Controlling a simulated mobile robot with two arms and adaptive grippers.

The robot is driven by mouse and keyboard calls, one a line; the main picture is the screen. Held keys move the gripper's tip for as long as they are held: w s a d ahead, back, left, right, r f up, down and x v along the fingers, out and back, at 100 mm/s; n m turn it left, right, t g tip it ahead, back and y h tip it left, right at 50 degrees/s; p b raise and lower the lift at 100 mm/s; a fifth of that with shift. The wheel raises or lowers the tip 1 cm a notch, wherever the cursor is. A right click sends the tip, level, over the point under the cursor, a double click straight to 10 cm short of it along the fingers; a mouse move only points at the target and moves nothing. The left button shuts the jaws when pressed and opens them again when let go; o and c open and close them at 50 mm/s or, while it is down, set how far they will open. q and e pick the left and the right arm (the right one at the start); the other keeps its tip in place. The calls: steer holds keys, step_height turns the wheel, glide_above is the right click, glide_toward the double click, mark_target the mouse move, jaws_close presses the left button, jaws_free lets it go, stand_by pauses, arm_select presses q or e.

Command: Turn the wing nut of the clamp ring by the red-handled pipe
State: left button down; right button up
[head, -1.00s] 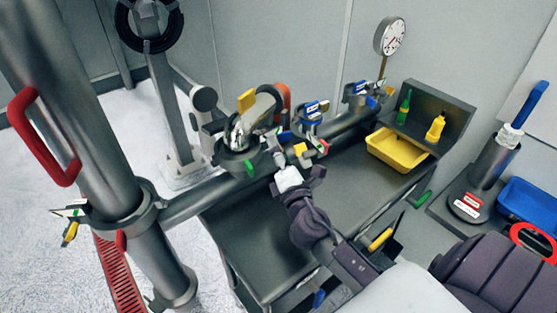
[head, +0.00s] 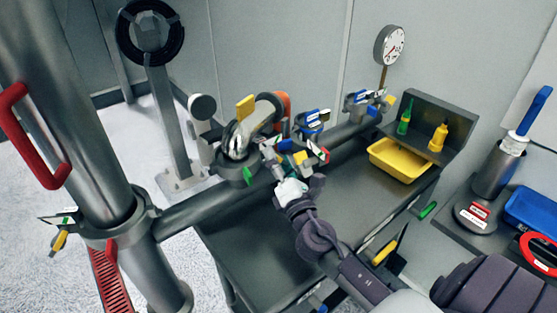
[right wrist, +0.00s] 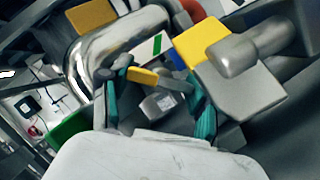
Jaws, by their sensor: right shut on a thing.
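The thick grey pipe with a red handle (head: 32,135) stands at the left in the head view. Its clamp ring (head: 120,225) has a yellow-tipped wing nut (head: 60,238) on its left side, with nothing of mine near it. My right gripper (head: 273,160) is well to the right, beside the chrome elbow (head: 240,140) and its lower collar. In the right wrist view its teal fingers (right wrist: 157,78) are shut on a small grey-and-yellow piece (right wrist: 147,76), which looks like a wing nut. Where that piece attaches is partly hidden. My left gripper is not in view.
A horizontal pipe (head: 190,216) runs from the clamp ring past the elbow above a dark table (head: 250,265). Close to my gripper are several coloured tabs and a blue-topped clamp (head: 313,120). A yellow tray (head: 400,160) stands further right. Floor shows at the left.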

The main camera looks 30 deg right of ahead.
steer(key=o, duration=1.2)
steer(key=shift+c, duration=0.2)
steer(key=shift+s+f, duration=0.1)
steer(key=shift+s+a+f, duration=0.1)
steer(key=shift+s, duration=0.2)
steer(key=v, duration=1.1)
